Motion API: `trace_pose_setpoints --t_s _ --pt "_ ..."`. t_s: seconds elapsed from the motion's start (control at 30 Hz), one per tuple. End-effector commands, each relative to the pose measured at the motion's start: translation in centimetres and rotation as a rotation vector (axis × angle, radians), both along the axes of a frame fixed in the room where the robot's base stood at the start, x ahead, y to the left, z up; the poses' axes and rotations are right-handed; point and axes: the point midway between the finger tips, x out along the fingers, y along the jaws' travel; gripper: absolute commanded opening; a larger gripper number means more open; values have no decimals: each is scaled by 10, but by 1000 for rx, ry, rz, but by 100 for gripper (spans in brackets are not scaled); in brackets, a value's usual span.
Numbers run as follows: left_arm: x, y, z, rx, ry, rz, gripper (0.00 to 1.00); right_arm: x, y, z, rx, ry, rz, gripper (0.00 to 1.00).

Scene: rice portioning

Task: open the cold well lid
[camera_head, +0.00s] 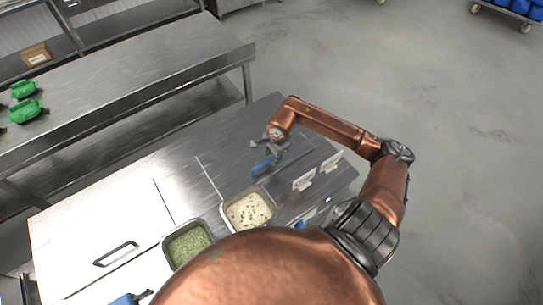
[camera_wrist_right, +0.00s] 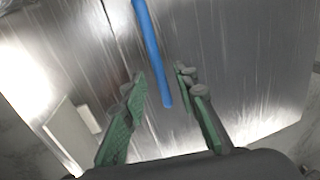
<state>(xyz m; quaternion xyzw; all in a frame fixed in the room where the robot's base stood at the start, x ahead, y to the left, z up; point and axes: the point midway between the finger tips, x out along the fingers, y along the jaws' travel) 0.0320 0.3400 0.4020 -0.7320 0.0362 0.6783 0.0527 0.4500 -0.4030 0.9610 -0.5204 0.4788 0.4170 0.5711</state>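A blue bar (camera_head: 264,165), which looks like a handle, is at the steel panel (camera_head: 228,161) on the right part of the counter. In the right wrist view the blue bar (camera_wrist_right: 150,50) runs down toward the fingers. My right gripper (camera_head: 270,150) is over the panel beside the bar. Its fingers (camera_wrist_right: 160,92) are apart, with the bar's near end between them; I cannot tell whether they touch it. A pale flat lid (camera_head: 85,225) with a black handle (camera_head: 116,254) lies shut at the left. My left gripper is not clearly seen.
A pan of pale rice (camera_head: 248,210) and a pan of green food (camera_head: 188,244) sit along the counter's front. Two white cards (camera_head: 304,179) (camera_head: 331,162) stand at the right. A steel table (camera_head: 130,80) with green items (camera_head: 25,110) is behind.

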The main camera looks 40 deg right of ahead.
Motion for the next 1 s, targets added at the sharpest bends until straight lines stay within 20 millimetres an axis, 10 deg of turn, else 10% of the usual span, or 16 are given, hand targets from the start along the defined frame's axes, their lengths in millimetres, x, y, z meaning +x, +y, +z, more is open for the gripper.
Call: trace_pose_setpoints --t_s 0.23,0.7,1.0 --pt "24 -1 2 -2 -32 -6 40 2 1 -3 0 0 2 27" --pt "6 1 1 0 -8 -2 40 2 1 -3 0 0 2 0" --pt "8 1 1 1 -10 -2 40 1 1 -3 0 0 2 0"
